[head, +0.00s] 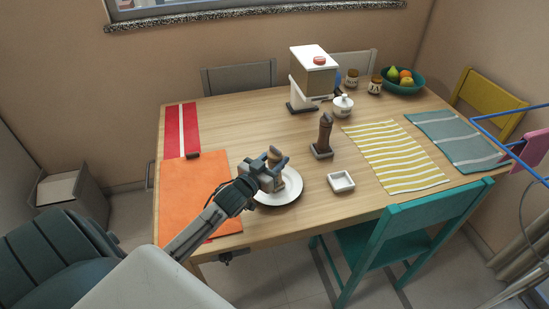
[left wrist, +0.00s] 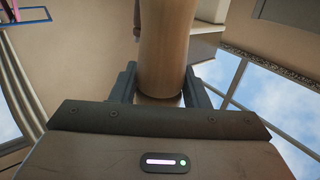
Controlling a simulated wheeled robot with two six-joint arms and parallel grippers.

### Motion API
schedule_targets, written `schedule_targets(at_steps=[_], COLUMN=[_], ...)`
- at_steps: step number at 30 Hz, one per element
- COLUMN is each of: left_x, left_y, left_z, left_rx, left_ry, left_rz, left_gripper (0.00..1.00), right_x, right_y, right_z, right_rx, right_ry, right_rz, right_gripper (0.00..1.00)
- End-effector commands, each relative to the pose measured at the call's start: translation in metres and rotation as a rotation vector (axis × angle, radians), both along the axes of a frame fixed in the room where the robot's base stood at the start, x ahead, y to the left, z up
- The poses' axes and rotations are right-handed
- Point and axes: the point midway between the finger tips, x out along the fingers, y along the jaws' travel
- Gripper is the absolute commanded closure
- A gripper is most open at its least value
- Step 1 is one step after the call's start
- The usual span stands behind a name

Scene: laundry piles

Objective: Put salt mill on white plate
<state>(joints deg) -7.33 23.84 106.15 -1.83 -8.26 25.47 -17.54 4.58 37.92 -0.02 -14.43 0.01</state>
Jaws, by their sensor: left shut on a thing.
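The salt mill (head: 275,155), pale wood, is in my left gripper (head: 270,170) over the white plate (head: 284,199). My left gripper is shut around the mill, which stands about upright in the head view. In the left wrist view the mill (left wrist: 165,45) shows as a smooth wooden column between the two fingers. The gripper hides part of the plate and the mill's lower part, so I cannot tell whether the mill touches the plate. My right gripper is not in view.
A dark brown mill (head: 325,133) stands on a dark base right of the plate. A small white square dish (head: 341,182) lies nearby. An orange mat (head: 190,185) lies left. A white-topped machine (head: 313,75) and a fruit bowl (head: 402,82) stand farther back.

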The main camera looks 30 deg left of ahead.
Motion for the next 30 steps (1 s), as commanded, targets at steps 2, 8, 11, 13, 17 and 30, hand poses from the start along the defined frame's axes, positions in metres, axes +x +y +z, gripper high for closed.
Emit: schedule_targets(at_steps=[2,8,11,13,17,30], left_x=[0.0,0.0,0.0,0.0,0.0,-0.014], left_y=[0.0,0.0,0.0,0.0,0.0,0.001], left_z=[0.001,-0.001,-0.003,-0.003,-0.002,-0.002], left_rx=[0.001,0.001,0.001,0.001,0.001,0.004], left_ry=[-0.003,-0.002,-0.001,-0.001,-0.001,0.002], left_rz=[-0.001,-0.001,0.0,0.0,0.0,0.0], left_gripper=[1.0,1.0,0.53,0.39,0.37,0.37], right_x=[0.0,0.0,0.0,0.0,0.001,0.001], right_y=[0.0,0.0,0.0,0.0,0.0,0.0], right_z=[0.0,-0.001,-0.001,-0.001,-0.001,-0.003], right_rx=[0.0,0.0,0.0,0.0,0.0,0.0], right_ry=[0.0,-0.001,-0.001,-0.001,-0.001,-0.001], right_rz=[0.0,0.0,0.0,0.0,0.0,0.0], right_gripper=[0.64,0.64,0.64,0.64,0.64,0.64])
